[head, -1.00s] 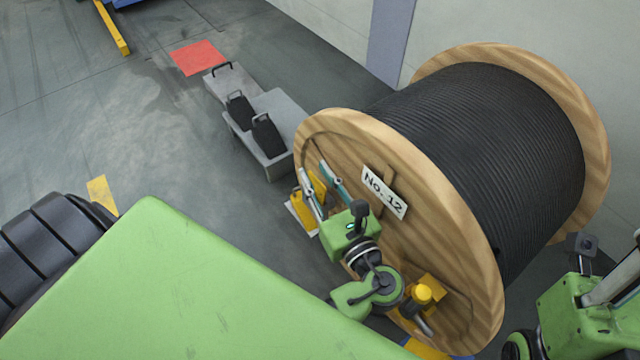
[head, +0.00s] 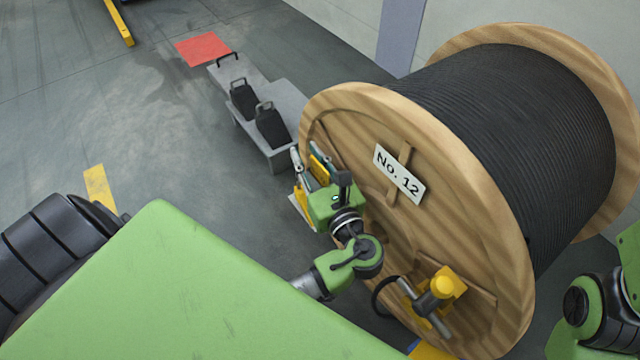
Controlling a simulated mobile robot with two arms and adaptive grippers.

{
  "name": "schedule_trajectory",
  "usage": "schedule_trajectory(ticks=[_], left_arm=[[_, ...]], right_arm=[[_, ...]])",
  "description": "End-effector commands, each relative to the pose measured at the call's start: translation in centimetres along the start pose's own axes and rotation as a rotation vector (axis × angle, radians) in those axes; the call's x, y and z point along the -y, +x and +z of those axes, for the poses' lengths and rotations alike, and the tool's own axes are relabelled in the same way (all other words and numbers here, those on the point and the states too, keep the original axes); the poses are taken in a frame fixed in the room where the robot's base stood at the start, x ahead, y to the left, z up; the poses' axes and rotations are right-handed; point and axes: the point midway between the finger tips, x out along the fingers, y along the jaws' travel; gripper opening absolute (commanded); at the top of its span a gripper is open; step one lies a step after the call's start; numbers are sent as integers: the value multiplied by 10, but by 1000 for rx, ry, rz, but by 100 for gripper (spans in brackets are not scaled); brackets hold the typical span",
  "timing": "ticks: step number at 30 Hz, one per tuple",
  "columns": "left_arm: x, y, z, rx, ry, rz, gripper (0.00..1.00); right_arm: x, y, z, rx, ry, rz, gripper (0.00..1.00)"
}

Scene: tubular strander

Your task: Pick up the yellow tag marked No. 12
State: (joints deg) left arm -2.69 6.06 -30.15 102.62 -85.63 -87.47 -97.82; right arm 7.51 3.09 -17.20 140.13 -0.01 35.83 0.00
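A white plate with black "No. 12" lettering (head: 399,174) is fixed on the wooden face of a large cable reel (head: 455,190). I see no yellow tag with that marking. My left gripper (head: 309,160) is in front of the reel's left part, left of the plate and apart from it. Its two fingers point up and away and stand apart. A yellow piece (head: 319,170) shows by the right finger; I cannot tell whether it is touched or behind. My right gripper is out of the picture; only green arm parts show at the lower right.
Black cable (head: 510,125) fills the reel. A yellow fitting with a grey handle (head: 441,288) sits low on the reel face. Grey blocks with black handled weights (head: 271,126) stand left of the reel. A red floor patch (head: 202,50) lies beyond. The floor at left is open.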

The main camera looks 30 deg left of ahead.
Motion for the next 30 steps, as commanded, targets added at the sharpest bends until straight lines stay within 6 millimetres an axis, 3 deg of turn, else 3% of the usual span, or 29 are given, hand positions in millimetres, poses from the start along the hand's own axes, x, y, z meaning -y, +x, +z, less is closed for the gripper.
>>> schedule_trajectory(ticks=[8, 11, 25, 30], left_arm=[[2, 2, 4, 0, -6, -4, 24], [2, 2, 4, 0, -7, -4, 0], [2, 2, 6, 1, -9, -3, 0], [2, 2, 16, 1, -10, -3, 0]], right_arm=[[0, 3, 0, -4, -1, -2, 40], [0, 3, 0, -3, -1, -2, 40], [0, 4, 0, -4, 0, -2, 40], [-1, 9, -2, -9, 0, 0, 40]])
